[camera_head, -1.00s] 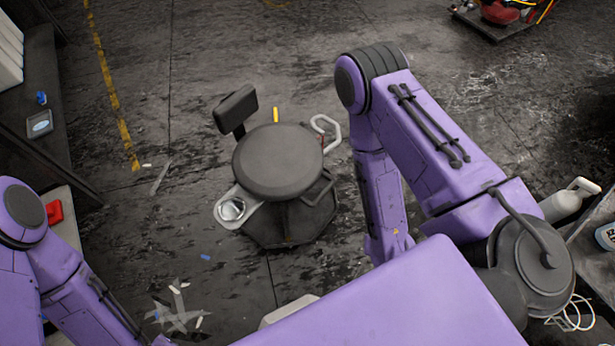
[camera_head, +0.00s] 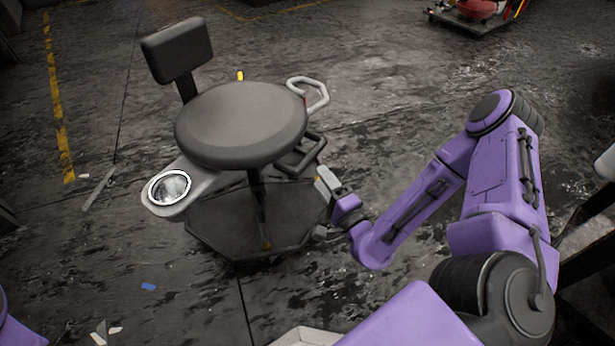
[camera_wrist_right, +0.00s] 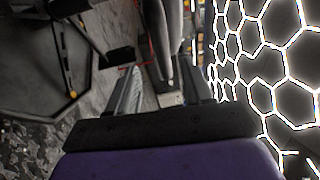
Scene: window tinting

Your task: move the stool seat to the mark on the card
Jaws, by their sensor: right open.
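The stool has a round dark grey seat (camera_head: 240,122) on a central post (camera_head: 257,200). Its wide base (camera_head: 275,225) stands on the floor. A backrest (camera_head: 178,50) rises behind the seat and a dark looped handle (camera_head: 301,158) sits below its right edge. My right gripper (camera_head: 324,183) is just right of this handle, lower than the seat. In the right wrist view its two fingers (camera_wrist_right: 160,92) are apart, with grey stool parts beyond them; contact cannot be told. I cannot make out a card or its mark. My left gripper is out of view.
A tray with a round metal dish (camera_head: 170,187) juts from the stool's left side, and a pale looped handle (camera_head: 310,95) from its right. Small scraps (camera_head: 148,287) lie on the floor. A cart (camera_head: 478,15) stands at the far right. Floor behind the stool is open.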

